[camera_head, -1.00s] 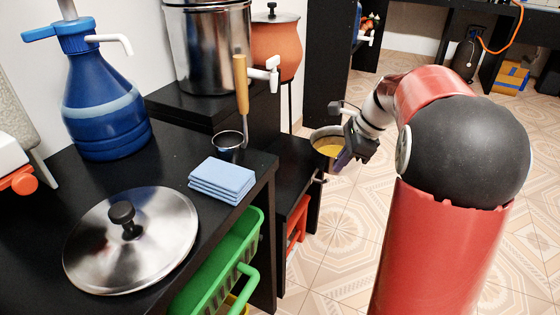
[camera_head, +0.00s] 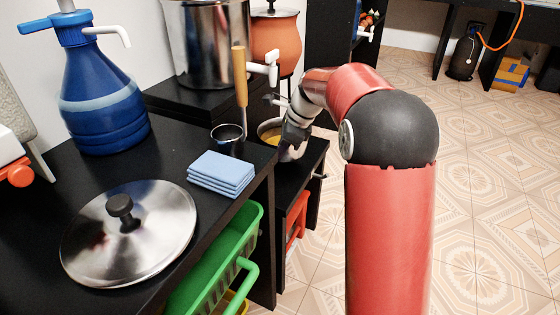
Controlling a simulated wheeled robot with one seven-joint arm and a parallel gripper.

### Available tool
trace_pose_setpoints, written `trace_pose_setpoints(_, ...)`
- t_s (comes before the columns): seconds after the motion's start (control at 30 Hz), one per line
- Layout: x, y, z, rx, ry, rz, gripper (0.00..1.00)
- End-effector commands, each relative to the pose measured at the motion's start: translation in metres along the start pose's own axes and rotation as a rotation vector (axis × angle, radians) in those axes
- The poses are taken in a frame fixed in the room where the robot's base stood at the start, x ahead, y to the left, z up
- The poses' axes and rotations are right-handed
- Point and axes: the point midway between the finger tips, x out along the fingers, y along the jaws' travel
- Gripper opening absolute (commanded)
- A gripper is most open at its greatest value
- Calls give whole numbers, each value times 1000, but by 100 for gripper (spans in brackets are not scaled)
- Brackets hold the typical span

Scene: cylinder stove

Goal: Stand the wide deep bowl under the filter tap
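The wide deep bowl (camera_head: 268,130) has a metal-looking rim and a yellow inside. It is over the low black bench, below the white tap (camera_head: 270,68) in the picture; I cannot tell whether it is directly under it or touches the bench. My gripper (camera_head: 290,149) is shut on the bowl's right side. My wrist and arm hide part of the bowl. The tap is beside the lower right of the big steel cylinder (camera_head: 207,45) and in front of an orange clay pot (camera_head: 276,42).
A ladle (camera_head: 240,80) with a wooden handle, a folded blue cloth (camera_head: 220,172), a steel lid (camera_head: 130,230) and a blue jug (camera_head: 103,95) are on the black counter at left. A green basket (camera_head: 225,265) is below. Tiled floor at right is open.

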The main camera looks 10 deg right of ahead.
Motion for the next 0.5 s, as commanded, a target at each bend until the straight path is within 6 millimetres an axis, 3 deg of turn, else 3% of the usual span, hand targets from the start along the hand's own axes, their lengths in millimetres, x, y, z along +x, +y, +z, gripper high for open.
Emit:
trace_pose_setpoints(0.2, 35, 4, -13, -1, -1, 2, 0)
trace_pose_setpoints(0.5, 38, 3, -12, -2, 0, 0, 0)
